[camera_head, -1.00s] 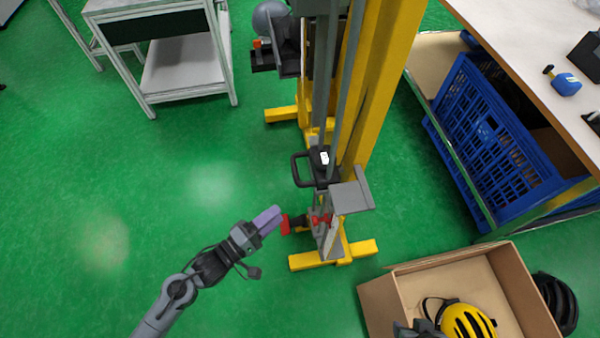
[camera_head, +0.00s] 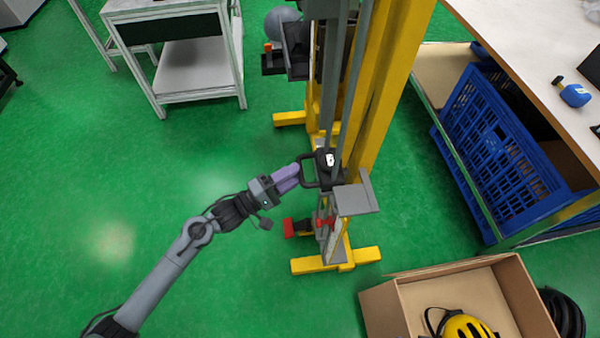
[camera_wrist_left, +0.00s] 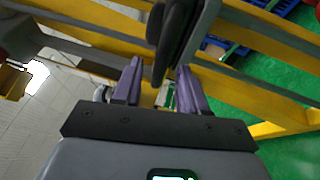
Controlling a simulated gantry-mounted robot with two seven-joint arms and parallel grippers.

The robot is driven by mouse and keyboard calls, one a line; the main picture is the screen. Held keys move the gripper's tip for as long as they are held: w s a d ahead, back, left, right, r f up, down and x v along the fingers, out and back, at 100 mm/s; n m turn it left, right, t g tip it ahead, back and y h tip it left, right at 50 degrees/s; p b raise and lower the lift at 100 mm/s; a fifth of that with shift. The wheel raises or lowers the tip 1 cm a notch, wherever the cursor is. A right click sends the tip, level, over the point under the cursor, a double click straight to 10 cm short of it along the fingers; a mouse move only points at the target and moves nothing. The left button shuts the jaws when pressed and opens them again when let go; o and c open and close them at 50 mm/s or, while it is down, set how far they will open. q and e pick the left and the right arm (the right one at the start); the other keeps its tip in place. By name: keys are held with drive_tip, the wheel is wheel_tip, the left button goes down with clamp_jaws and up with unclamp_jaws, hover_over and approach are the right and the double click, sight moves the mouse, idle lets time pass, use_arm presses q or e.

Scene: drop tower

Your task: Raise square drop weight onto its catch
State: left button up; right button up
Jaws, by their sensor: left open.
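The drop weight (camera_head: 330,176) is a dark block with a white label on the tower's rails, low down, above a grey bracket. Its black loop handle (camera_head: 309,184) sticks out to the left. In the left wrist view the dark handle bar (camera_wrist_left: 174,45) stands between the two parted fingers of the left gripper (camera_wrist_left: 158,72). Contact with the bar cannot be told. I cannot make out the catch. My right gripper is not in view.
The yellow tower (camera_head: 385,85) stands on yellow feet. A grey ball (camera_head: 282,22) is mounted higher up. A red-ended part (camera_head: 290,228) juts out below my gripper. A cardboard box (camera_head: 380,310) with a yellow helmet (camera_head: 465,327) is front right. Floor to the left is clear.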

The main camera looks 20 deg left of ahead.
sight(317, 164)
use_arm(q)
drive_tip(key=shift+b+x, duration=0.35)
drive_tip(key=shift+x, duration=1)
clamp_jaws()
